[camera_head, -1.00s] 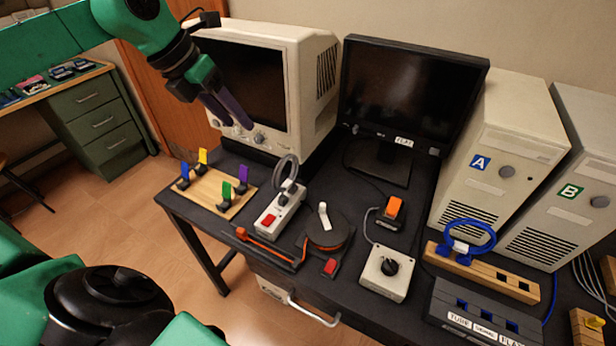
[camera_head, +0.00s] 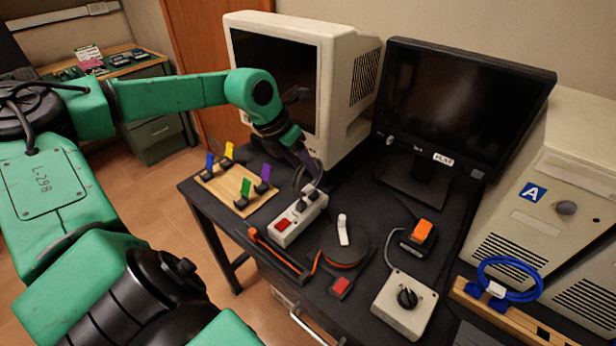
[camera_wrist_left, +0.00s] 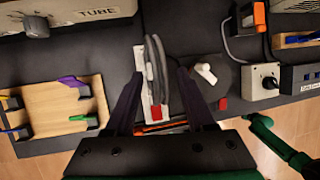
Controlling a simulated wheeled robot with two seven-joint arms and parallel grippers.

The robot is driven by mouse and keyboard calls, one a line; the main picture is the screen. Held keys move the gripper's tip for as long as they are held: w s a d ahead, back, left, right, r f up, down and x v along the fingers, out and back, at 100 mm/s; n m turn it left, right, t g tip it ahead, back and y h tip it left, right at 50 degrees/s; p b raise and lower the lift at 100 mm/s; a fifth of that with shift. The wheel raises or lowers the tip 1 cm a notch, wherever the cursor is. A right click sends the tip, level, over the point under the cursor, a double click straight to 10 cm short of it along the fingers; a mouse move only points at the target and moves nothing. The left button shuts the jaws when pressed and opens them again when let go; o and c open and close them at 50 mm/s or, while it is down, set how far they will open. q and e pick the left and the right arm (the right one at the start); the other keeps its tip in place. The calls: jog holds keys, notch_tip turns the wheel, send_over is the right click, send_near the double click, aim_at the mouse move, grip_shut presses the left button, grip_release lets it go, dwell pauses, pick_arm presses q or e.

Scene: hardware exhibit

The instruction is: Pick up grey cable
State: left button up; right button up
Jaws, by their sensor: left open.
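In the head view the loop (camera_head: 299,178) is partly hidden by my left gripper (camera_head: 305,168). In the left wrist view the open fingers of my left gripper (camera_wrist_left: 156,95) are on either side of the coil, with gaps, and nothing is held. My right gripper does not show.
A wooden board (camera_head: 243,204) with coloured clips lies left of the strip. A CRT monitor (camera_head: 340,70) stands behind. A dark disc with a white lever (camera_head: 343,238), an orange switch (camera_head: 422,231) and a knob box (camera_head: 404,303) are to the right. A blue cable (camera_head: 511,278) lies farther right.

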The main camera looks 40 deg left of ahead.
aim_at(310, 189)
pick_arm(q)
jog(key=x, duration=0.4)
jog(key=shift+w+r, duration=0.1)
jog(key=shift+r, duration=0.1)
grip_shut()
